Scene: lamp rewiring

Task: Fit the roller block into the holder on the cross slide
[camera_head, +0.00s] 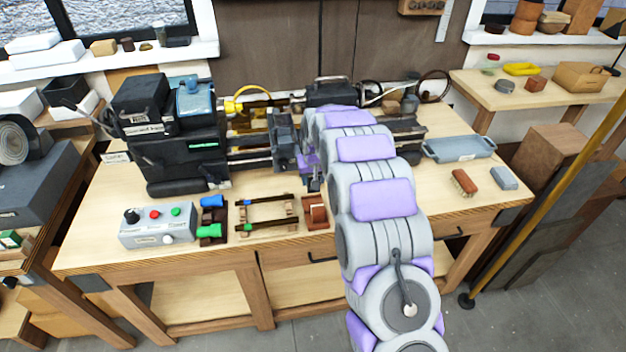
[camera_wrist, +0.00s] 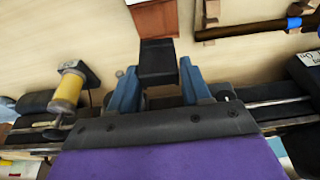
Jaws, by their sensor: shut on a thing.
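My gripper (camera_head: 312,182) is at the middle of the lathe (camera_head: 205,140), beside its dark carriage with the cross slide (camera_head: 284,138). In the wrist view, the purple gripper body with a black front edge fills the bottom. A dark block (camera_wrist: 157,64), which looks like the roller block, sticks out just beyond that edge.
On the bench front lie a control box (camera_head: 158,226), blue and green-handled tools (camera_head: 210,230), a wooden rack (camera_head: 265,213) and a brown holder (camera_head: 317,213). A grey tray (camera_head: 460,148), a brush (camera_head: 463,183) and a grey block (camera_head: 504,179) are right. Bench space around them is clear.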

